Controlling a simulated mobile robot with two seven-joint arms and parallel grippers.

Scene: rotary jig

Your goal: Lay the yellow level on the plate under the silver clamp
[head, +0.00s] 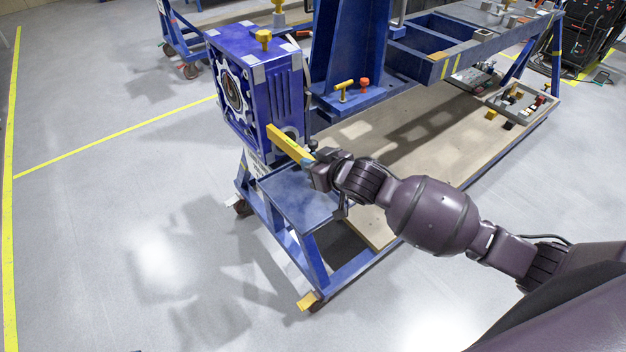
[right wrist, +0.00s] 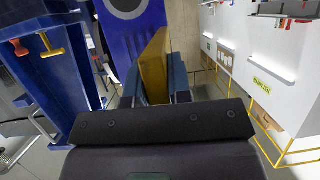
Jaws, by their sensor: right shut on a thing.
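The yellow level (head: 287,144) is a long bar. My right gripper (head: 311,164) is shut on its near end. The bar points up and left, in front of the lower part of the blue gearbox-like block. It also shows in the right wrist view (right wrist: 154,62), standing between the two fingers (right wrist: 157,80). A flat blue plate (head: 297,203) lies below my gripper at the near end of the blue stand; the level is above it. I cannot make out the silver clamp for certain. My left gripper is not in view.
The blue block (head: 270,85) with a toothed silver ring stands just behind the level. A blue upright (head: 345,45) rises at its right, with a yellow-handled clamp (head: 344,87) at its foot. A wooden board (head: 410,145) lies low on the stand. Floor at left is free.

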